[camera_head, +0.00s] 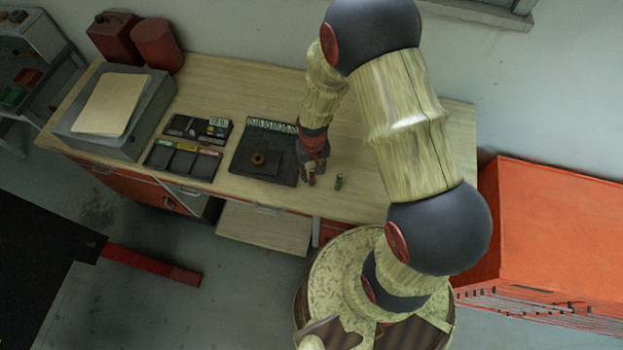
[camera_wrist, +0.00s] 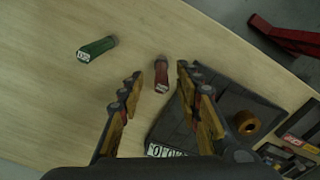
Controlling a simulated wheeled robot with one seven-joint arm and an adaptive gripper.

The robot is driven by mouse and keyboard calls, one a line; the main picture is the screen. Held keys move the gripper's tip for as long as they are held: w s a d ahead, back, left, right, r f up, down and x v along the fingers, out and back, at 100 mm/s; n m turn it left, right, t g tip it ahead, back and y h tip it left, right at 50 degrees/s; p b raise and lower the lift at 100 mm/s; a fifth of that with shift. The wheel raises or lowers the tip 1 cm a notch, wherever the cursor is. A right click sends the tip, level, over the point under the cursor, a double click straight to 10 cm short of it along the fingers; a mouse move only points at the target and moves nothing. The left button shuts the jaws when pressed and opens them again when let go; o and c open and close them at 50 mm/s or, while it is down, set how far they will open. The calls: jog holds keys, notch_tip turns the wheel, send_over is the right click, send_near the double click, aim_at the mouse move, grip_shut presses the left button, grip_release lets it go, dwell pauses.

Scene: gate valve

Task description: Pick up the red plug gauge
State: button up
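In the head view my gripper (camera_head: 311,178) is low over the bench, right of the black mat; the red gauge cannot be made out clearly there. A green plug gauge (camera_wrist: 97,48) with a white label is to the left in the wrist view; it also shows in the head view (camera_head: 338,183).
A black mat (camera_head: 245,166) with a brass ring (camera_head: 258,159) lies beside my gripper. Dark trays (camera_head: 183,161) and a grey box (camera_head: 143,126) with a tan board are further left. A red cabinet (camera_head: 550,220) stands right of the bench. Bare wood surrounds the green gauge.

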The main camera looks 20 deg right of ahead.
aim_at(312, 177)
jog(key=shift+a+f+p, duration=0.1)
jog(key=shift+f+p, duration=0.4)
jog(key=shift+f, duration=1.8)
grip_shut()
